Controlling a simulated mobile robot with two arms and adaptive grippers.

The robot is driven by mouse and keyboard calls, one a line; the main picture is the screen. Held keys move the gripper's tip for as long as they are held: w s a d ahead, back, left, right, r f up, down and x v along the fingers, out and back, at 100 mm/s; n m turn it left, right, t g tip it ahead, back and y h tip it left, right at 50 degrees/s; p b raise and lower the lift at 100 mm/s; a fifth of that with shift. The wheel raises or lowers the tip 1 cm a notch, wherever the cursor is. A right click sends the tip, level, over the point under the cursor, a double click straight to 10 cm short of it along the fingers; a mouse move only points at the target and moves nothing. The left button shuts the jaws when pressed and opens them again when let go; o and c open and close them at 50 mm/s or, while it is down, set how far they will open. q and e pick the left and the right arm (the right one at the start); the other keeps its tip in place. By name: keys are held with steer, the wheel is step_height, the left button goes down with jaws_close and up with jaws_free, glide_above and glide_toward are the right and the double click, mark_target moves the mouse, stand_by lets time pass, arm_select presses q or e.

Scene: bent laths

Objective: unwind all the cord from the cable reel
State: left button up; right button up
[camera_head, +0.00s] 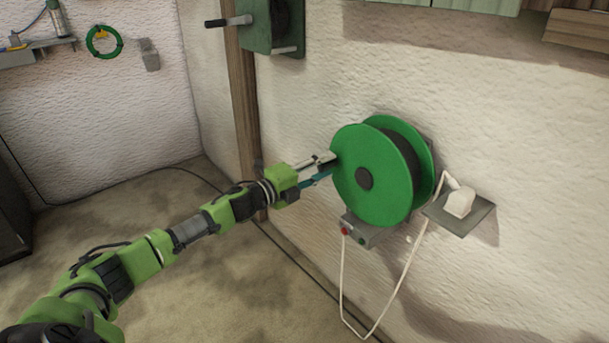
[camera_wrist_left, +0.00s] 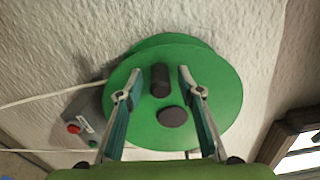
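The cable reel (camera_head: 372,200) is a green two-flanged spool mounted on the wall; it also fills the middle of the left wrist view (camera_wrist_left: 215,100). The drum between its flanges (camera_head: 404,150) looks dark. A white cord (camera_head: 342,285) hangs in a loop below the reel. A dark peg handle (camera_wrist_left: 160,80) stands out from the front flange, beside the round dark hub (camera_wrist_left: 171,117). My left gripper (camera_head: 328,166) is at the flange's left edge. In the wrist view its fingers (camera_wrist_left: 159,72) are apart, one on each side of the handle, with gaps visible. My right gripper is out of view.
A grey box with a red button (camera_head: 346,232) sits under the reel. A white plug-like block (camera_head: 460,202) rests on a small grey wall shelf (camera_head: 482,214) to the right. A green wall unit with a crank (camera_head: 258,30) hangs upper left. The floor in front is clear.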

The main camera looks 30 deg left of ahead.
arm_select(q)
steer(key=v, duration=1)
steer(key=shift+s, duration=0.35)
steer(key=shift+r, duration=0.1)
